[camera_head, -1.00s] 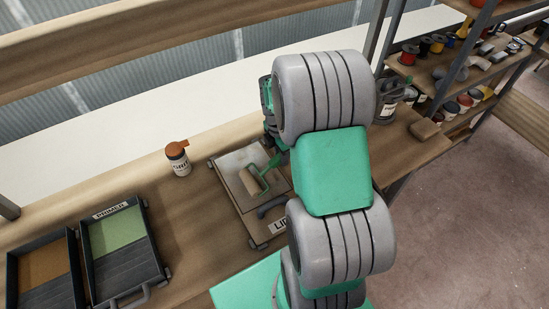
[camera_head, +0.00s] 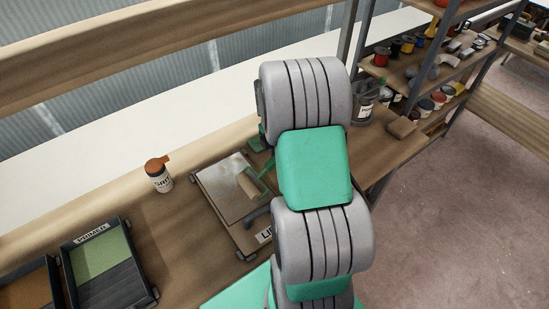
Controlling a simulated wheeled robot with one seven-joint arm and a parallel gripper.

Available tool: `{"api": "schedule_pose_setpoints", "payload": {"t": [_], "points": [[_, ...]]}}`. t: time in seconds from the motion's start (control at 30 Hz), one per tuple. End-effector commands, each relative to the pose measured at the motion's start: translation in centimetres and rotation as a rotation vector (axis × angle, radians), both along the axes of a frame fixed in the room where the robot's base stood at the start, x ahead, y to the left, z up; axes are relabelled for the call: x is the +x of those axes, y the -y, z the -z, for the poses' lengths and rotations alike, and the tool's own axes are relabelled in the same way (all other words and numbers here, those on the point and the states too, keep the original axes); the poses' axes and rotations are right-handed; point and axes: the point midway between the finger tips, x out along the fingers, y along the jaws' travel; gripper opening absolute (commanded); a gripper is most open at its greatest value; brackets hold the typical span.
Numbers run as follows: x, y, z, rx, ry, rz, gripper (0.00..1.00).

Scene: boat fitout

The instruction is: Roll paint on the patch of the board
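A paint roller (camera_head: 249,186) with a pale sleeve and green frame is over a flat grey-beige panel (camera_head: 222,183) on the bench. I cannot tell whether the sleeve touches it. The panel has dark corner pieces, a dark handle, and a label of which only "LI" shows. My arm hides the panel's right side, and no distinct painted patch shows on the visible part. The roller's green frame runs up behind my arm. My gripper is mostly hidden there, with only a dark and green piece (camera_head: 257,144) showing at the arm's left edge; its fingers cannot be seen.
A tray labelled PRIMER (camera_head: 104,262) with green paint stands at the left, beside a tray with brown content (camera_head: 28,285). A dark container (camera_head: 364,105) and a block (camera_head: 403,127) lie right of my arm. Shelves (camera_head: 430,80) hold several cans.

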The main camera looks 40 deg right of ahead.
Motion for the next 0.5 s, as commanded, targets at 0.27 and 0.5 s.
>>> {"api": "schedule_pose_setpoints", "payload": {"t": [0.27,0.5], "points": [[0.0,3.8,-0.1,0.000,0.000,0.002,0.00],[0.0,4.0,-0.2,-0.001,0.000,0.000,0.00]]}}
